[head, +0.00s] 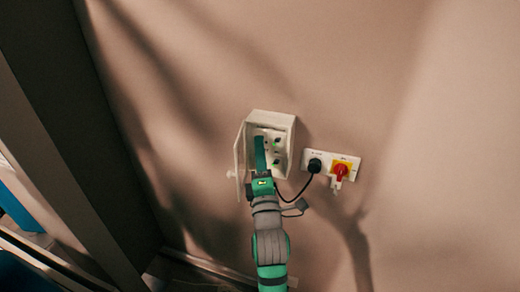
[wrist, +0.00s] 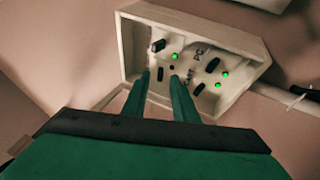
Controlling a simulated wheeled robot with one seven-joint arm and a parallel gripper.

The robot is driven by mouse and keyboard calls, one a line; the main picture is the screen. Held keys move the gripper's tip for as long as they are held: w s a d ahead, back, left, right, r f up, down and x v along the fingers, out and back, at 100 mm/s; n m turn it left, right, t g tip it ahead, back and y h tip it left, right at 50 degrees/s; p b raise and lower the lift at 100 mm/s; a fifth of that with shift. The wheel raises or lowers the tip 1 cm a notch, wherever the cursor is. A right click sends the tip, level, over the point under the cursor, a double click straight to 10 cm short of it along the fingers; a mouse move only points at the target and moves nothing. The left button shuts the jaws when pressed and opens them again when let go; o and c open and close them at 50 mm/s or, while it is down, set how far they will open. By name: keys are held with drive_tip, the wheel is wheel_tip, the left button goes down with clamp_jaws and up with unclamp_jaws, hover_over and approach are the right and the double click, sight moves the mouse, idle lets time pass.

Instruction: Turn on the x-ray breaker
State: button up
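The breaker box (head: 287,122) is a small white open-fronted case on the wall, and its door (head: 240,160) hangs open on the left. In the wrist view its panel (wrist: 190,62) carries several black switches. Three green lights are lit, and a small dark light (wrist: 172,67) sits below the upper left one. One label reads PC; another beside my right finger is partly hidden, so I cannot read it surely. My gripper (wrist: 161,74) is at the panel with its two green fingers apart. A black switch (wrist: 160,73) shows between the fingertips. Contact cannot be told.
The cable hangs near my wrist. A dark frame (head: 110,170) stands at left. The wall at right is clear.

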drive_tip(key=shift+w+r, duration=0.1)
drive_tip(key=shift+w, duration=0.15)
clamp_jaws()
drive_tip(key=shift+r, duration=0.1)
drive_tip(key=r+m+g, duration=0.1)
drive_tip(key=g, duration=0.2)
drive_tip(key=shift+s+a+r+m+h, duration=0.1)
drive_tip(key=shift+s+r+m+h, duration=0.05)
drive_tip(key=shift+r+m+h, duration=0.2)
drive_tip(key=shift+r+m+g, duration=0.3)
drive_tip(key=shift+g, duration=0.6)
drive_tip(key=shift+r+m+g, duration=0.25)
drive_tip(key=shift+r+g, duration=0.05)
drive_tip(key=shift+g, duration=0.6)
